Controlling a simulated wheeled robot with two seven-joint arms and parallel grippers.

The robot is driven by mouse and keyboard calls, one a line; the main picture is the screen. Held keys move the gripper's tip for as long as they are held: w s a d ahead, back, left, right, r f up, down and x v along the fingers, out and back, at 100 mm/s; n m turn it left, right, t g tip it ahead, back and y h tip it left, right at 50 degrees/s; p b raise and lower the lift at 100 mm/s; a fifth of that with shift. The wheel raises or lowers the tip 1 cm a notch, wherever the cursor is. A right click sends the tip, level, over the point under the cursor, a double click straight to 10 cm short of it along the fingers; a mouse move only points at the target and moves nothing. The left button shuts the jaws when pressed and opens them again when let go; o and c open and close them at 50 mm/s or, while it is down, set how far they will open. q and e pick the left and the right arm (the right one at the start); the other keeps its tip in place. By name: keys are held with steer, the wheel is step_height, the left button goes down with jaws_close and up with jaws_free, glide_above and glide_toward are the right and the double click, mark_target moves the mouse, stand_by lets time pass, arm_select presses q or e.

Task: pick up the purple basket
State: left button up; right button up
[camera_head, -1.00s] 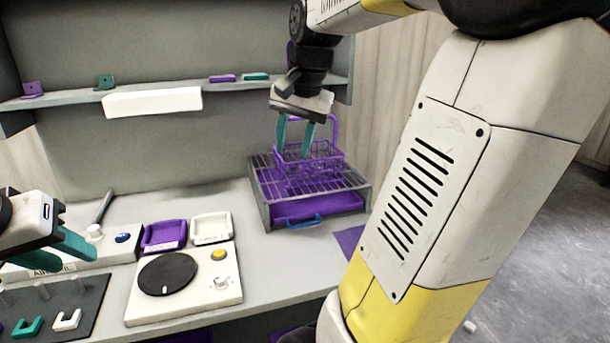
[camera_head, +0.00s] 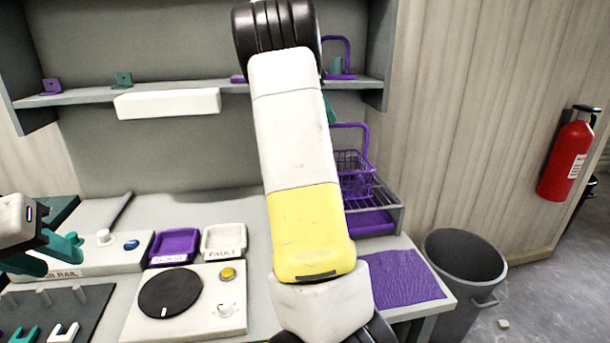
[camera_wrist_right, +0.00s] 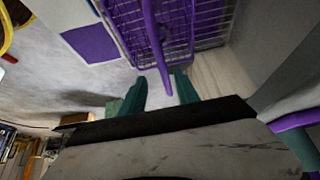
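The purple wire basket (camera_head: 355,186) stands upright on the drain rack (camera_head: 398,206), its left part hidden behind my right arm. Its tall handle shows in the head view. In the right wrist view the basket (camera_wrist_right: 192,22) is at the top, and its handle reaches down between the two teal fingers of my right gripper (camera_wrist_right: 160,90). The fingers are apart, with gaps beside the handle. In the head view my arm hides most of that gripper; a bit of teal finger shows above the basket. My left gripper (camera_head: 45,256) is open and empty at the far left.
A control box with a black dial (camera_head: 170,293), purple and white trays, and a slotted board stand on the bench. A purple mat (camera_head: 404,277) lies at the bench's right end. A grey bin (camera_head: 462,268) stands beside it. A shelf (camera_head: 75,93) runs above.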

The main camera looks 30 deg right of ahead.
mark_target(336, 127)
steer(key=x, duration=0.4)
steer(key=shift+w+d+f, duration=0.2)
steer(key=shift+w+d, duration=0.05)
steer(key=shift+d, duration=0.2)
steer(key=shift+d+f, duration=0.15)
steer(key=shift+f, duration=0.25)
steer(key=shift+s+f, duration=0.1)
steer(key=shift+f, duration=0.15)
jaws_close()
steer(key=shift+r, duration=0.1)
stand_by(1.1)
